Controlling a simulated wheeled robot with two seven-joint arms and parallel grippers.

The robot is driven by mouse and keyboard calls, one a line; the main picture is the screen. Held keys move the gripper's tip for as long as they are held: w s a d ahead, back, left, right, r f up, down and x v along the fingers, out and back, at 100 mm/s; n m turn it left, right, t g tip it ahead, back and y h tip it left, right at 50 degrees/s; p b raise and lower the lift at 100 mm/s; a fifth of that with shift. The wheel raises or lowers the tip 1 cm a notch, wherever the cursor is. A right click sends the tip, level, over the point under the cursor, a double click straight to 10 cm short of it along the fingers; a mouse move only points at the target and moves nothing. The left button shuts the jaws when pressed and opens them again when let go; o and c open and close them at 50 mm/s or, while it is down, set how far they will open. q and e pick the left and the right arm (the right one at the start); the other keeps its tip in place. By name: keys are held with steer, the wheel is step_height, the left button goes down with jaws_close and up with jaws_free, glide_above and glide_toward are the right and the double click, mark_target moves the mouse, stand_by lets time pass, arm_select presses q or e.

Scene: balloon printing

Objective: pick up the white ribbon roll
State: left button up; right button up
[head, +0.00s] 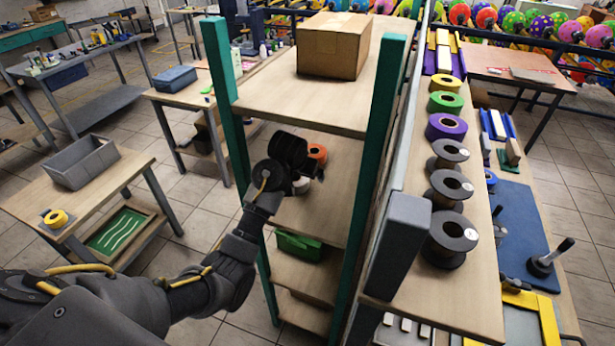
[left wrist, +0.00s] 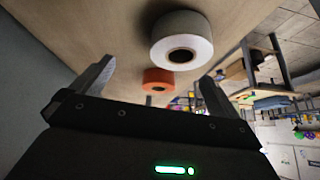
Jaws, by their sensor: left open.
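The white ribbon roll (head: 302,186) sits on the middle shelf of the teal-posted rack in the head view, partly hidden by my left gripper (head: 303,167). In the left wrist view the white roll (left wrist: 182,38) shows clearly with its dark core, on the wooden shelf surface. It lies beyond the fingertips of my left gripper (left wrist: 157,72), nearer the right finger, and apart from both fingers. The left gripper is open and empty. An orange roll (head: 317,152) is close by on the same shelf and also shows in the left wrist view (left wrist: 158,79). My right gripper is not seen.
Teal posts (head: 222,85) bound the shelf opening. A cardboard box (head: 334,44) stands on the top shelf, and a green bin (head: 298,245) is on a lower one. Several ribbon rolls line the bench (head: 470,306) at right. A grey bin (head: 82,163) stands on the left table.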

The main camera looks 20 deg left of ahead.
mark_target(295, 179)
arm_select(q)
steer(key=a+n+g, duration=0.1)
steer(key=s+a+r+n+g, duration=0.1)
steer(key=n, duration=0.1)
steer(key=shift+s+a+r, duration=0.1)
steer(key=shift+a, duration=0.2)
steer(key=shift+w+f+p, duration=0.25)
steer(key=shift+f+p, duration=0.35)
steer(key=shift+w+a+f, duration=0.1)
steer(key=shift+w+f, duration=0.1)
steer(key=shift+f, duration=0.3)
steer(key=shift+w+f+p, duration=0.1)
steer(key=shift+f+p, duration=0.05)
steer(key=shift+p, duration=0.2)
steer(key=p+x, duration=0.2)
steer(key=x, duration=0.2)
steer(key=shift+w+f, duration=0.15)
steer(key=shift+f, duration=0.2)
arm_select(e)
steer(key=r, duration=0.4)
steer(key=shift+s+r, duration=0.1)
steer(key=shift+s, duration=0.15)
arm_select(q)
steer(key=shift+c, duration=0.4)
steer(key=c, duration=1)
